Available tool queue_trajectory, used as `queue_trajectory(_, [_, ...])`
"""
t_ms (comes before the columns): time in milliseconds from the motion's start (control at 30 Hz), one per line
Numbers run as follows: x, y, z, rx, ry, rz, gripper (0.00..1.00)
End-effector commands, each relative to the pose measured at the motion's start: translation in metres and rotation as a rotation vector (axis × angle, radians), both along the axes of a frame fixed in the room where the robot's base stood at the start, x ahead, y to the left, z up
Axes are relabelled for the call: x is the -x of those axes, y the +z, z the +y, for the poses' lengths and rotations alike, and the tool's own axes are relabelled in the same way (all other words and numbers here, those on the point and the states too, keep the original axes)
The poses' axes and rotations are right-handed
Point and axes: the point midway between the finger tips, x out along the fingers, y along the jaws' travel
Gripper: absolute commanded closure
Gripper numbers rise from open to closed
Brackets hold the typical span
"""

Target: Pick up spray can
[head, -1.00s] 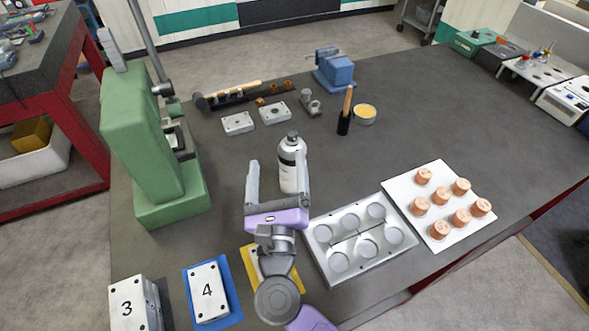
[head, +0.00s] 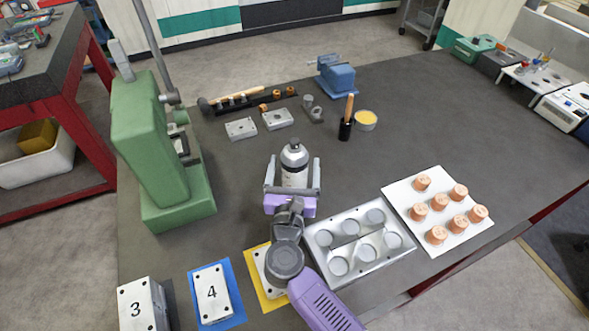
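The spray can (head: 294,165) stands upright on the dark table, silver-grey with a black cap and a pale label. My gripper (head: 292,170) is around it from the near side, with one finger to the left and one to the right of the can. The fingers look spread, with a narrow gap at each side of the can. The lower part of the can is hidden behind my gripper's body.
A green press (head: 160,150) stands at left. A metal mould tray (head: 360,240) and a white board (head: 438,210) with several copper pieces lie to the right. Numbered blocks (head: 212,292) sit in front. Plates, a cup with a brush and a blue vise (head: 336,75) stand behind.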

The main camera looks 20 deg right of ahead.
Motion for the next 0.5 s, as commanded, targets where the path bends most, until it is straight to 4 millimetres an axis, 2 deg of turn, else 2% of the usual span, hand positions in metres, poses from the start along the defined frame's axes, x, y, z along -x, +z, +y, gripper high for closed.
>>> queue_trajectory(267, [-0.0032, -0.0011, -0.0018, 0.001, 0.000, 0.002, 0.15])
queue_trajectory(500, [-0.0031, -0.0009, -0.0017, 0.001, 0.000, 0.002, 0.60])
